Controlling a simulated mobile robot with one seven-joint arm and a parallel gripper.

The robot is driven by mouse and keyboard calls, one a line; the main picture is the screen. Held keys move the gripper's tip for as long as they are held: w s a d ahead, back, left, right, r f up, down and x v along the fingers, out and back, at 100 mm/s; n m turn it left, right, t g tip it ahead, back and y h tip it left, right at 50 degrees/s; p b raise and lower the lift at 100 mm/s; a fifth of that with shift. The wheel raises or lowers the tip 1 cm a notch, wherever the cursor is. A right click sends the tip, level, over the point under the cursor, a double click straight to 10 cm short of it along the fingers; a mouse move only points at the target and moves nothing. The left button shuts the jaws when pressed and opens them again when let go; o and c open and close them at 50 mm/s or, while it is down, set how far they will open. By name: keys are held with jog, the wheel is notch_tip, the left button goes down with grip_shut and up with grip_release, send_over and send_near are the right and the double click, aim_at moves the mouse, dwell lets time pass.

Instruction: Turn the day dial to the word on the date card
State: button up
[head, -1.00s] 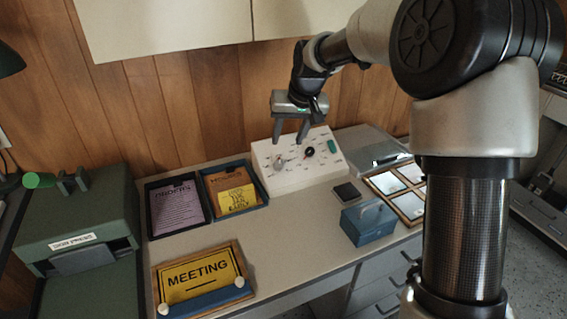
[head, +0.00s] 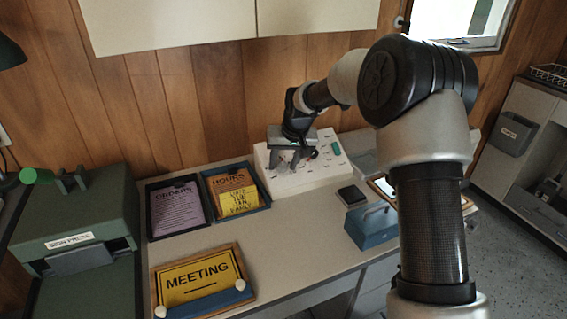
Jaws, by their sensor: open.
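A white panel (head: 334,176) with dials stands at the back of the desk against the wood wall. My gripper (head: 283,170) is open at the left part of its face, with the fingers pointing down over the spot where a light dial shows earlier. The fingers hide that dial, and I cannot tell whether they touch it. A dark dial to its right is partly covered by my gripper, and a green part (head: 336,147) sits at the panel's upper right. The lettering around the dials is too small to read. I cannot single out a date card; a yellow card (head: 240,201) carries small, hard-to-read words.
Left of the panel are a purple ORDERS sheet (head: 178,209) in a black tray and a blue HOURS tray (head: 266,192). A framed MEETING sign (head: 198,279) lies in front. A blue box (head: 372,226) and a small black pad (head: 351,196) are to the right. A green press (head: 82,216) stands far left.

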jog(key=c, duration=1.1)
jog(key=shift+o, duration=0.2)
jog(key=shift+n, duration=0.4)
jog(key=n+p, duration=0.1)
jog(key=n, duration=0.2)
jog(key=shift+r+n+h+p, duration=0.1)
jog(key=shift+n+h+p, duration=0.2)
jog(key=shift+n+p, duration=0.1)
jog(key=n+p, duration=0.1)
jog(key=n, duration=0.4)
jog(key=shift+s+a+p, duration=0.1)
jog(key=shift+p, duration=0.2)
jog(key=n+p, duration=0.2)
jog(key=n, duration=0.3)
jog(key=shift+n+t, duration=0.3)
jog(key=shift+t, duration=0.1)
jog(key=n+p, duration=0.1)
jog(key=n, duration=0.3)
jog(key=shift+p, duration=0.35)
